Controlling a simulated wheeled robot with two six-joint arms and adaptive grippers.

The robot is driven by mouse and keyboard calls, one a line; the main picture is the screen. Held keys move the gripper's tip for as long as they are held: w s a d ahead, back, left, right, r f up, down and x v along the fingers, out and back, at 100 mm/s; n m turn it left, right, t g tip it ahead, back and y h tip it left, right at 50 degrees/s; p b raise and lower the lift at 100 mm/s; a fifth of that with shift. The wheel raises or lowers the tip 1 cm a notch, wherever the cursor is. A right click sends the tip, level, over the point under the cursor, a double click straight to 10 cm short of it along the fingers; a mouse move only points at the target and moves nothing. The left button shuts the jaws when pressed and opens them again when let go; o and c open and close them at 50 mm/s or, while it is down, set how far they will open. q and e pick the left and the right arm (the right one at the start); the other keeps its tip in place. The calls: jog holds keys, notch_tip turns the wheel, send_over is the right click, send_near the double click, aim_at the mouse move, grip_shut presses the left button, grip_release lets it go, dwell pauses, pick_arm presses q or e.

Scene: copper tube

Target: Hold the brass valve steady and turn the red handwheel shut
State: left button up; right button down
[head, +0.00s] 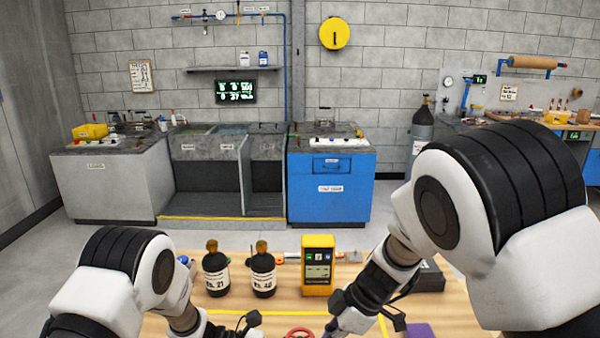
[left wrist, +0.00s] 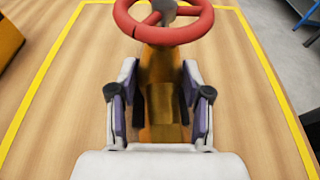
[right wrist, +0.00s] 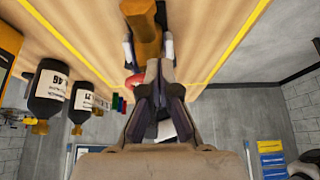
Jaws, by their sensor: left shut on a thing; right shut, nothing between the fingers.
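The brass valve (left wrist: 160,75) stands on the wooden table with the red handwheel (left wrist: 165,33) on top. My left gripper (left wrist: 158,95) is shut on the valve body, one finger on each side. In the head view only the rim of the handwheel (head: 299,332) shows at the bottom edge. My right gripper (right wrist: 159,70) is shut and empty. Its fingertips are close beside the handwheel (right wrist: 134,82), which they partly hide in the right wrist view; I cannot tell if they touch it. The valve (right wrist: 144,30) also shows there.
Yellow tape (left wrist: 42,85) frames the bare wood around the valve. Two dark bottles (head: 215,274) (head: 263,274) and a yellow meter (head: 318,265) stand behind it. A dark box (head: 430,277) lies at the right, and a purple thing (head: 420,330) near the front.

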notch_tip(320, 180, up, 6)
jog(key=shift+d, duration=0.35)
dwell(0.4)
jog(key=w+f, duration=0.3)
jog(key=f, duration=0.3)
jog(key=shift+w+a, duration=0.2)
jog(key=shift+w, duration=0.2)
jog(key=shift+s+a, duration=0.1)
jog(key=shift+a, duration=0.05)
dwell(0.4)
jog(key=shift+s, duration=0.15)
